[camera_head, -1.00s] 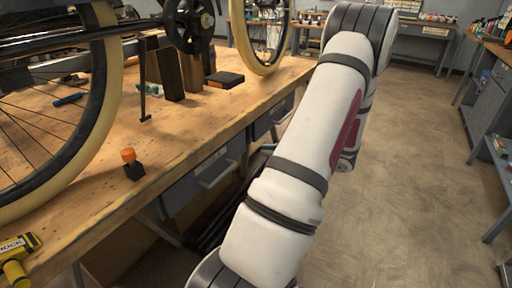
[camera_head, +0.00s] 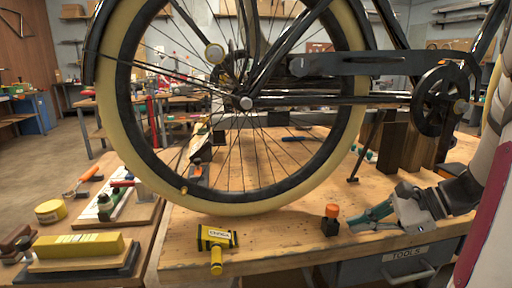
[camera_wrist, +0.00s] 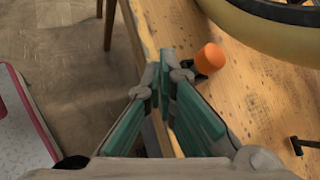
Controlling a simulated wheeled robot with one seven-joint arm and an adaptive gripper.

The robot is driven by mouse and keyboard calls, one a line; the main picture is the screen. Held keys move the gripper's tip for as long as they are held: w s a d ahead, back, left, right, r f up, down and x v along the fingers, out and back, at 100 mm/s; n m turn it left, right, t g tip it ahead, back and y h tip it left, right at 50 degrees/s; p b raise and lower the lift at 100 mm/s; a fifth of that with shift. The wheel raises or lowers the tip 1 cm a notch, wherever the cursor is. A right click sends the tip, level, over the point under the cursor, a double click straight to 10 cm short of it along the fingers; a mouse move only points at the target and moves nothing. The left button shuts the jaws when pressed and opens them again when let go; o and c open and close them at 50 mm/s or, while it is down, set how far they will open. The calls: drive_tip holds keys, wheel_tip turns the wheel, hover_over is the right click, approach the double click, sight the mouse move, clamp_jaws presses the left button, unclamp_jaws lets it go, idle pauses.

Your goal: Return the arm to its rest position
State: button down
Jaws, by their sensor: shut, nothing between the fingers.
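My gripper (camera_head: 366,220) shows in the head view at the right, low by the front edge of the workbench (camera_head: 270,249). Its teal fingers point left, toward a small black block with an orange top (camera_head: 331,219). The wrist view shows the fingers (camera_wrist: 164,72) with their tips together and nothing between them. The orange-topped block (camera_wrist: 209,58) is just beyond and to the right of the tips there. I cannot tell whether they touch. Part of my arm (camera_head: 490,200) fills the right edge of the head view.
A bicycle wheel with a cream tire (camera_head: 110,120) and a black frame (camera_head: 350,64) stand over the bench. A yellow-and-black tool (camera_head: 217,240) lies near the front edge. A side bench (camera_head: 140,213) at left holds a yellow block (camera_head: 78,246) and tools. Drawers (camera_head: 400,262) sit below the bench.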

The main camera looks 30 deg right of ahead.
drive_tip(key=s+a+r+n+g, duration=0.1)
drive_tip(key=s+a+n+g, duration=0.1)
drive_tip(key=a+n, duration=0.35)
drive_tip(key=s+a+r+n+g, duration=0.1)
drive_tip(key=a+r+n+g, duration=0.15)
drive_tip(key=a, duration=0.55)
drive_tip(key=s+a+r+n+g, duration=0.1)
drive_tip(key=s+a+n+g, duration=0.2)
drive_tip(key=a, duration=0.4)
drive_tip(key=s+a+n+h, duration=0.3)
drive_tip(key=s+n+h, duration=0.4)
drive_tip(key=s+n, duration=0.45)
wheel_tip(320, 180, up, 26)
drive_tip(key=t+p, duration=0.3)
drive_tip(key=p, duration=2.1)
drive_tip(key=shift+w+f, duration=0.15)
drive_tip(key=shift+f, duration=0.1)
drive_tip(key=shift+n, duration=0.25)
